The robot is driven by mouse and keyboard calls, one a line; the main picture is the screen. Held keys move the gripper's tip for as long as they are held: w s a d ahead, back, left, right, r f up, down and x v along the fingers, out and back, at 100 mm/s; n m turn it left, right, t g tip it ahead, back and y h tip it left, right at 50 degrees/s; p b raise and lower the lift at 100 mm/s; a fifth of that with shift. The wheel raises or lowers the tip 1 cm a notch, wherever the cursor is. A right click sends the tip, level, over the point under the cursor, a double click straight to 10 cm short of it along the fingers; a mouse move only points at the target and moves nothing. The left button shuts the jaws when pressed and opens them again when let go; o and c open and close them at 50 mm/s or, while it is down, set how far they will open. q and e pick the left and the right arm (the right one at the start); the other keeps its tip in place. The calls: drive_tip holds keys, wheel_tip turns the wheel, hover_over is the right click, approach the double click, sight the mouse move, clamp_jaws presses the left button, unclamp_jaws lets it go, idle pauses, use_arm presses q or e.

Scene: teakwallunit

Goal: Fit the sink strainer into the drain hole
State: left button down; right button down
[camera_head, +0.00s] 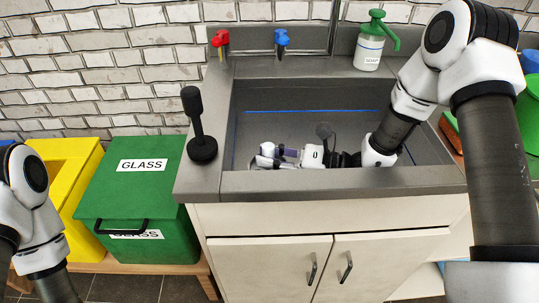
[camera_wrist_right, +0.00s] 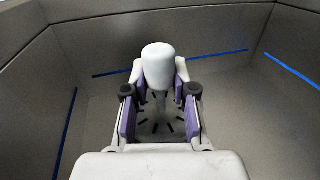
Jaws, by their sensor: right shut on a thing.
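The sink (camera_head: 290,95) is a grey rectangular basin set in a counter. My right gripper (camera_head: 272,154) is low inside it, pointing left. In the right wrist view the gripper (camera_wrist_right: 160,82) is shut on the sink strainer (camera_wrist_right: 158,62), whose pale rounded knob and thin stem show between the purple-padded fingers. Dark radial slots show below the stem. The drain hole cannot be made out for sure; a dark round shape shows behind the gripper in the head view. Whether the strainer touches the basin floor cannot be told. My left gripper is out of view.
A black object with a round base (camera_head: 202,149) stands on the counter's left side. Red (camera_head: 221,40) and blue (camera_head: 282,38) taps and a soap bottle (camera_head: 369,48) stand at the back. The basin walls enclose my right gripper. Green (camera_head: 130,190) and yellow bins stand at left.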

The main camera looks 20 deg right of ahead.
drive_tip(key=shift+f+b, duration=1.05)
drive_tip(key=shift+f, duration=0.2)
drive_tip(key=c, duration=0.9)
unclamp_jaws()
drive_tip(key=shift+o, duration=0.2)
wheel_tip(320, 180, up, 10)
